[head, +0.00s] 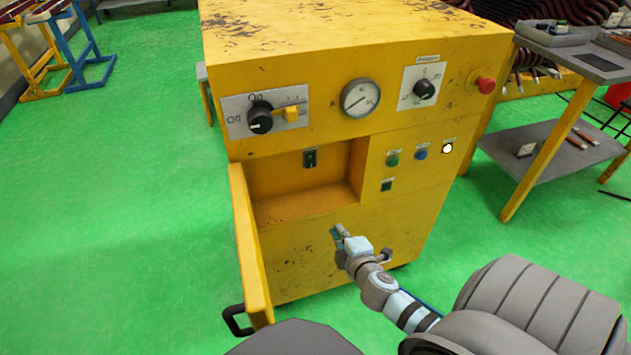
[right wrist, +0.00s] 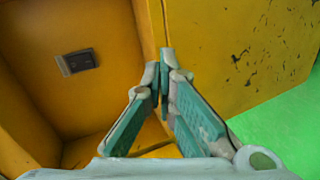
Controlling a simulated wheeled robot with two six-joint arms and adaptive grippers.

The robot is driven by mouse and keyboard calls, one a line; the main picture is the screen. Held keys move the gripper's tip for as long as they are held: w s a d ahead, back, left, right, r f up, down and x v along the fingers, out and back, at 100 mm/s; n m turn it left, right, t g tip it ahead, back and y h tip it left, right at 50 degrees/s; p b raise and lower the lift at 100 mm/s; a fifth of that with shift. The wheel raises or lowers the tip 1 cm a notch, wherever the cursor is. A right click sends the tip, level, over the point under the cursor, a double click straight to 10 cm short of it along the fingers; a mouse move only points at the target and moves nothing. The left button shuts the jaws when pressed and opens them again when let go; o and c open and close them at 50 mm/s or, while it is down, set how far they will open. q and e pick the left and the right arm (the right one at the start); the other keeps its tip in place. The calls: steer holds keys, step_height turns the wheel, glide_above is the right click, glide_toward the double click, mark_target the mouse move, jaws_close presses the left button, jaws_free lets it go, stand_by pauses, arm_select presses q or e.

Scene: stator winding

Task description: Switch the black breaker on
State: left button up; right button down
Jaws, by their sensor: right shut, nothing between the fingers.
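The black breaker (head: 310,158) is a small dark switch on the back wall of the open recess in the yellow cabinet (head: 420,225). It also shows in the right wrist view as a small dark block (right wrist: 78,62) at the upper left; its on or off position is too small to tell. My right gripper (head: 338,232) is in front of the cabinet, below and to the right of the breaker, apart from it. In the right wrist view the right gripper (right wrist: 164,55) has its fingertips together with nothing between them. My left gripper is not in view.
An open yellow door (head: 250,240) stands at the recess's left side. Above are a rotary switch (head: 260,120), a gauge (head: 360,98) and a red button (head: 485,85). A grey table (head: 530,150) stands at the right. Green floor is free at the left.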

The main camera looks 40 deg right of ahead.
mark_target(311, 166)
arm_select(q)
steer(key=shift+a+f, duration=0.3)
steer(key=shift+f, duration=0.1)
arm_select(e)
step_height(311, 166, up, 9)
steer(key=w+n+t, duration=0.2)
steer(key=shift+a+t, duration=0.4)
steer(key=shift+a, duration=0.05)
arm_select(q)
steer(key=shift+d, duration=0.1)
arm_select(e)
steer(key=shift+w, duration=0.1)
